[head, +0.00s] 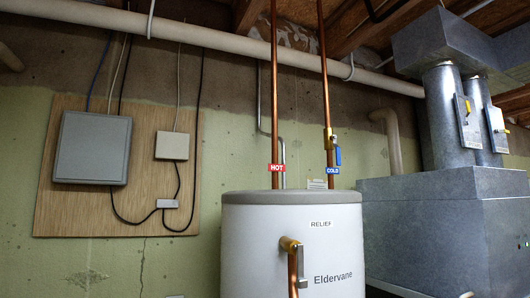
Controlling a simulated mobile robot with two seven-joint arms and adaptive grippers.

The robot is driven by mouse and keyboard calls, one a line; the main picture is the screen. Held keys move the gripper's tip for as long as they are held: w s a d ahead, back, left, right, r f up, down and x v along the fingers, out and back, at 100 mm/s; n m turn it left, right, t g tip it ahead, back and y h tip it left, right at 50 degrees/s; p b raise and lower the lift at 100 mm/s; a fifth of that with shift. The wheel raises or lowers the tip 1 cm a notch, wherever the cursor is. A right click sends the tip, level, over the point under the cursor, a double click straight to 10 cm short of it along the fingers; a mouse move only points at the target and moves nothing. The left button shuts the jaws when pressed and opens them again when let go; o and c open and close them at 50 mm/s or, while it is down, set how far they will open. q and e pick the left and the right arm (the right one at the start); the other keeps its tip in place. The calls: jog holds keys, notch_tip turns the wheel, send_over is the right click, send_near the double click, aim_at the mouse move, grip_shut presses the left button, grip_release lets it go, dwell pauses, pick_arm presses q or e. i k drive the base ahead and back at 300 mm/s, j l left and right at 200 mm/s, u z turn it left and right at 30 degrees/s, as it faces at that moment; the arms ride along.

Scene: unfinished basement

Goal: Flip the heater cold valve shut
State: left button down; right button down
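The heater (255,235) is a white tank with a grey top, standing in the middle of the head view. Two copper pipes rise from it. The left one carries a red HOT tag (277,168), the right one a blue COLD tag (333,171). The cold valve (330,138) is a brass body on the right pipe, above the COLD tag. Its blue handle (338,157) points down, alongside and roughly parallel to the pipe. Neither of my grippers is in view.
A relief valve (290,243) with a lever and a copper pipe sits on the tank's front. A grey metal furnace (430,230) with ducts stands right of the tank. A plywood panel (60,210) with grey boxes is on the left wall. A white pipe (200,35) crosses overhead.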

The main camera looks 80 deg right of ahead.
aim_at(333, 137)
jog(key=z, duration=3.05)
jog(key=l+z, duration=0.1)
jog(key=l, duration=0.2)
